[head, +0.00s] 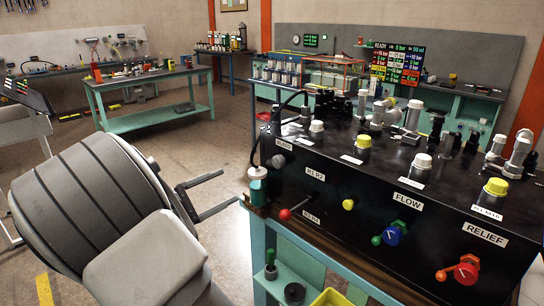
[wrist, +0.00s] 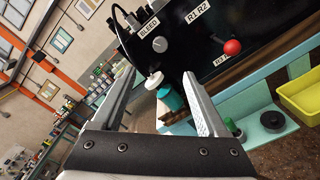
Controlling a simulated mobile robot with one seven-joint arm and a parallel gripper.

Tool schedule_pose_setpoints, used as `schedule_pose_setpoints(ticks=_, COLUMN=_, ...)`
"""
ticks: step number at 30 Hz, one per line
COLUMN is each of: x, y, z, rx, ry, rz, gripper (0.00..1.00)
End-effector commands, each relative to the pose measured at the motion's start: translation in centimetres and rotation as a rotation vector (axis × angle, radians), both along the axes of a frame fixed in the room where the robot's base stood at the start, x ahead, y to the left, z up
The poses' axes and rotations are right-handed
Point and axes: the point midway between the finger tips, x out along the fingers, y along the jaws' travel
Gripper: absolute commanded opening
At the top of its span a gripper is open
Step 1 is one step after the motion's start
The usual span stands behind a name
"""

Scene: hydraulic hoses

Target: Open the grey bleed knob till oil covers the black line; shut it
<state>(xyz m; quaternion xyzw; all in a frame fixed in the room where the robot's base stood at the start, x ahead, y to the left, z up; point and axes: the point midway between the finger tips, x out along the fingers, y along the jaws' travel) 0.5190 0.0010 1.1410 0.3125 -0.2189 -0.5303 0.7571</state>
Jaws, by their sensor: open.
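The grey bleed knob (head: 278,161) is on the left end of the black panel's front, by the BLEED label. It also shows in the wrist view (wrist: 160,44), beyond my fingertips. In the wrist view the bottle (wrist: 171,96) appears between my fingers. I cannot make out a black line or an oil level on it. My gripper (head: 229,187) is open and empty, left of the bottle and apart from it and the knob.
The black panel (head: 390,208) carries a red-ball lever (head: 286,214), a yellow knob (head: 348,204), a blue knob (head: 392,235) and a red knob (head: 466,270). A yellow bin (head: 331,297) sits on the shelf below. Open floor (head: 225,150) lies left of the bench.

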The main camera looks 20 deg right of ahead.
Motion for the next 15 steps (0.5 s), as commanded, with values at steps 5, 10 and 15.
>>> schedule_pose_setpoints(ticks=5, x=0.7, y=-2.3, z=-0.1, rx=0.0, ry=0.0, rz=-0.004, gripper=0.76)
schedule_pose_setpoints(ticks=10, x=1.9, y=-5.8, z=-0.1, rx=-0.001, ry=0.0, rz=-0.005, gripper=0.76)
schedule_pose_setpoints(ticks=15, x=3.2, y=-9.3, z=-0.1, rx=0.0, ry=-0.001, rz=-0.006, gripper=0.76)
